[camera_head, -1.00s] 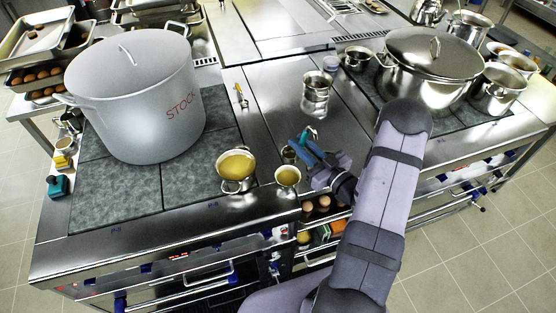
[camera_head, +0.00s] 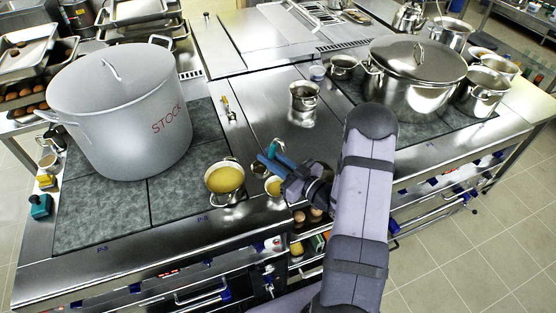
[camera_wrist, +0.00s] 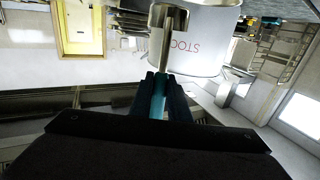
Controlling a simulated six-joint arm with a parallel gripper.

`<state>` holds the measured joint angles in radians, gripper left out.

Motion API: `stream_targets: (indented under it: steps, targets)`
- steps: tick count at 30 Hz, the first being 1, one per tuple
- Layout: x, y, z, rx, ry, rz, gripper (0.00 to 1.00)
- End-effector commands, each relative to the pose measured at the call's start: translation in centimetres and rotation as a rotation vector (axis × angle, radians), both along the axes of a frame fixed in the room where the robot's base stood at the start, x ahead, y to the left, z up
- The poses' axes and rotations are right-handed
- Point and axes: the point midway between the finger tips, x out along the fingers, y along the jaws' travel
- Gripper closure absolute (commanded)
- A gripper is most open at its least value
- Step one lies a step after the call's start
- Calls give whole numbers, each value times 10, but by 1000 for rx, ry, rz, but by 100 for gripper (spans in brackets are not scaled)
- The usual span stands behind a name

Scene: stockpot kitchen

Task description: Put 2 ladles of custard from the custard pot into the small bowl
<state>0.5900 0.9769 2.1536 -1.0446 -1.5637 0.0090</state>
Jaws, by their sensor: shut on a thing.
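The custard pot (camera_head: 225,178) is a small steel pot of yellow custard at the front edge of the counter. The small bowl (camera_head: 274,187) stands just to its right and shows yellow inside; my gripper partly covers it. My gripper (camera_head: 273,161) is shut on the teal handle of a ladle (camera_head: 276,147), above and behind the small bowl. The ladle's metal cup (camera_head: 260,170) appears between the pot and the bowl; its contents are unclear. In the wrist view, the teal handle (camera_wrist: 158,97) stands between my fingers, with metal (camera_wrist: 168,18) beyond it.
A large lidded stock pot (camera_head: 120,110) stands at left. A steel pot (camera_head: 304,97) stands behind my gripper. A large lidded pot (camera_head: 415,80) and smaller pots fill the right hob. The steel counter between the hobs is mostly clear.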

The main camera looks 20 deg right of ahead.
Motion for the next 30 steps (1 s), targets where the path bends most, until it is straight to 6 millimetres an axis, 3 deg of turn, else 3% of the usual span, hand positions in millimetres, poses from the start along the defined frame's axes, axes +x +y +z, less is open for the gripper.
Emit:
stream_targets:
  steps: [1,6,13,15,22,30]
  targets:
    - [4,20,-8,-1,-4,44,100]
    - [17,82,-9,-4,-7,177,100]
    - [36,129,-2,-1,-6,256,100]
    - [45,133,2,-1,-7,252,100]
    - [68,115,2,1,-2,181,100]
    - [72,110,-6,1,-3,159,100]
